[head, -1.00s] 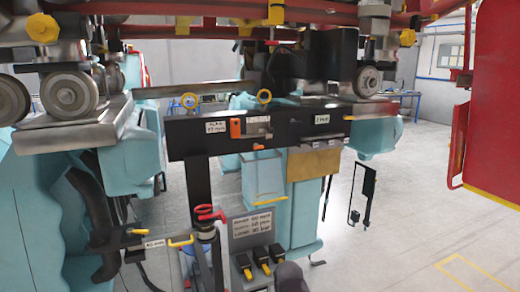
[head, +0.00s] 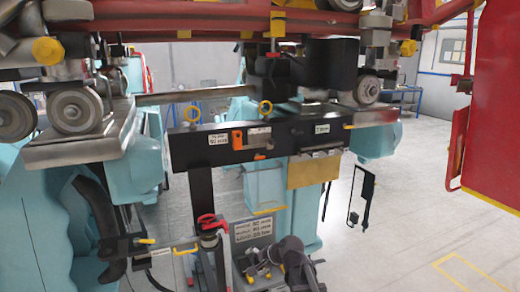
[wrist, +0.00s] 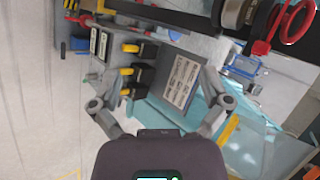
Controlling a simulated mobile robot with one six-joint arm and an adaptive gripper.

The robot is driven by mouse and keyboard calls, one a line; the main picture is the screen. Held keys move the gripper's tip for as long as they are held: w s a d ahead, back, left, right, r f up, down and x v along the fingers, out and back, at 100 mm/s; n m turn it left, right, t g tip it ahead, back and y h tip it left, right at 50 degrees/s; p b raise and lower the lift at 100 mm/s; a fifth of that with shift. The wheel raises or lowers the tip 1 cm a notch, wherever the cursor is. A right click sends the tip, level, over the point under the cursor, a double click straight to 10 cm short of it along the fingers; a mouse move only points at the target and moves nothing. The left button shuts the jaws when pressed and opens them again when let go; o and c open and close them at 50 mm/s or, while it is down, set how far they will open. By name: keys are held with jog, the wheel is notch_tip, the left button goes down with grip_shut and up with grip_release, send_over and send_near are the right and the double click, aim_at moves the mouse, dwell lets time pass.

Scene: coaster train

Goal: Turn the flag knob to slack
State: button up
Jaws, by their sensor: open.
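A grey panel (wrist: 150,110) carries a row of black knobs with yellow pointers: one knob (wrist: 138,48), another (wrist: 134,70) and a third (wrist: 130,92), in the wrist view. A white label plate (wrist: 183,82) is beside them, its text too small to read. I cannot tell which one is the flag knob. My gripper (wrist: 160,104) is open and empty, its fingers spread, apart from the knobs in the wrist view. In the head view my gripper (head: 285,262) is low in front of the panel (head: 252,230) and hides most of the knobs.
A red valve handle (head: 210,222) stands left of the panel. An orange lever (head: 237,139) is on the black beam (head: 190,145) above. Teal pillars (head: 265,190) stand behind. A red panel (head: 495,110) is at the right. Floor at the lower right is clear.

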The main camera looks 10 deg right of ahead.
jog(key=w+r+m+t+y+p, duration=0.1)
jog(key=w+r+m+t+p, duration=0.3)
jog(key=r, duration=0.3)
jog(key=m+t+h+p, duration=0.3)
jog(key=m+t+p, duration=0.4)
jog(key=m, duration=1.3)
send_near(260, 158)
jog(key=s, duration=0.3)
jog(key=shift+d, duration=0.3)
jog(key=shift+w, duration=0.15)
jog(key=x, duration=1.3)
jog(key=shift+w, duration=0.35)
jog(key=c, duration=1.2)
